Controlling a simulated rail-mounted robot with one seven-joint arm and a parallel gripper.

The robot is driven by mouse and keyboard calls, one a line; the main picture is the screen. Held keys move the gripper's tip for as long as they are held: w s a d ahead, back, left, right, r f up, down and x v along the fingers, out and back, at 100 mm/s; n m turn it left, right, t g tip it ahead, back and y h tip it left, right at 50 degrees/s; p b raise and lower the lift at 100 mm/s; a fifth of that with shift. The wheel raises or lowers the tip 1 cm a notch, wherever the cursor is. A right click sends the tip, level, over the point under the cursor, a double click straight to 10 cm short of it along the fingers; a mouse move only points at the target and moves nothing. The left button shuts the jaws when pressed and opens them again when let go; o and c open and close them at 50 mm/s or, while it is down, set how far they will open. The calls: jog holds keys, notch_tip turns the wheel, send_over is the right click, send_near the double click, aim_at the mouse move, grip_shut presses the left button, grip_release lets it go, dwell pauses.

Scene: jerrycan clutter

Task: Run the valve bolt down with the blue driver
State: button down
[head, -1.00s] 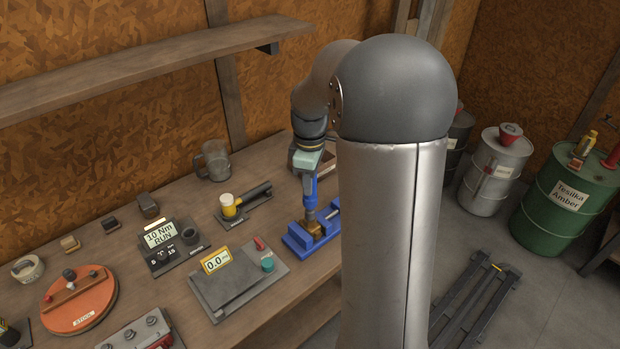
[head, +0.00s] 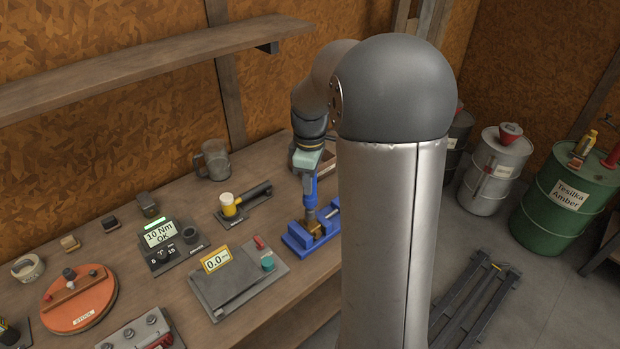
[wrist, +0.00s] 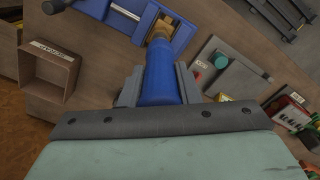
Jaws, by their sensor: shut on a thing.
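My gripper (wrist: 158,90) is shut on the blue driver (wrist: 160,76), which also shows in the head view (head: 310,190). The driver stands upright with its tip down at the brass valve (head: 314,228). The valve sits in the blue vise (head: 297,238) on the bench; it also shows in the wrist view (wrist: 161,33). The bolt itself is hidden under the driver. The torque controller (head: 160,240) has a display reading "10 Nm OK" with a green bar lit on top.
A scale (head: 240,285) reading 0.0 lies left of the vise. An open wooden box (wrist: 47,75) is beside the vise. A shelf (head: 150,62) hangs above the bench.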

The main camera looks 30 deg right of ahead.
jog(key=shift+r+p, duration=0.85)
jog(key=shift+r, duration=0.2)
dwell(0.5)
